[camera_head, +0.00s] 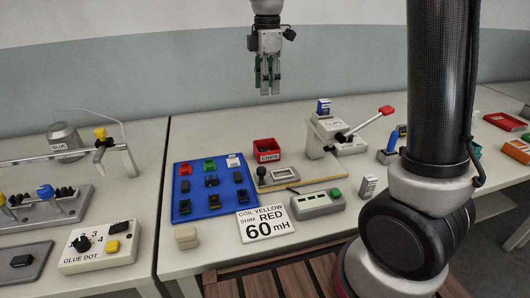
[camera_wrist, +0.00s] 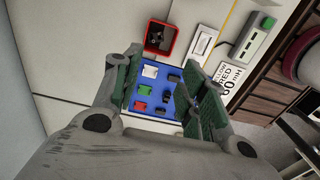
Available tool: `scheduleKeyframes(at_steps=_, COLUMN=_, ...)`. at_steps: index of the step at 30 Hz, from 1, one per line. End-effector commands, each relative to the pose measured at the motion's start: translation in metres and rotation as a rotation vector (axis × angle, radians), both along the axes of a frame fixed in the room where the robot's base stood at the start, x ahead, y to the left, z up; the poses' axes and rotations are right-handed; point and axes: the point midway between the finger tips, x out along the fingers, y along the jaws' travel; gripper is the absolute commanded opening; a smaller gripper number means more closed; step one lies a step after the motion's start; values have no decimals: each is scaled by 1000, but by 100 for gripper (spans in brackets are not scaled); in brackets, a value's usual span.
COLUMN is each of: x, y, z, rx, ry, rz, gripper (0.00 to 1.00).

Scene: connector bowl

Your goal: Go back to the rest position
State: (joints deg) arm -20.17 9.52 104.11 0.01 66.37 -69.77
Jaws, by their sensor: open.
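My gripper (camera_head: 268,76) hangs fingers down, high above the back of the bench, near the top middle of the head view. Its fingers are apart with nothing between them. In the wrist view my gripper (camera_wrist: 164,97) shows two green-padded fingers spread apart, with the blue tray (camera_wrist: 158,107) far below between them. Part of the tray is hidden behind the fingers.
The blue tray holds several small parts. A red bowl (camera_head: 265,151), a clamp press with a red-tipped lever (camera_head: 372,124), a small meter (camera_head: 318,204) and a sign (camera_head: 264,224) stand nearby. A glue dot box (camera_head: 97,247) sits left. Air around my gripper is clear.

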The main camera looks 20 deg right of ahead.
Motion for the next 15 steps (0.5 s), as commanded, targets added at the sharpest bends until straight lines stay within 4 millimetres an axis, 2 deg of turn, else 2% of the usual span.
scheduleKeyframes(at_steps=4, x=1, y=0, z=0, rx=1, ry=-3, rz=-76, gripper=42)
scheduleKeyframes(at_steps=8, x=-2, y=-1, z=-8, rx=1, ry=-2, rz=-263, gripper=42)
scheduleKeyframes(at_steps=11, x=-21, y=-7, z=-24, rx=-12, ry=18, rz=-450, gripper=42)
scheduleKeyframes(at_steps=15, x=-62, y=-34, z=-23, rx=-1, ry=3, rz=-747, gripper=42)
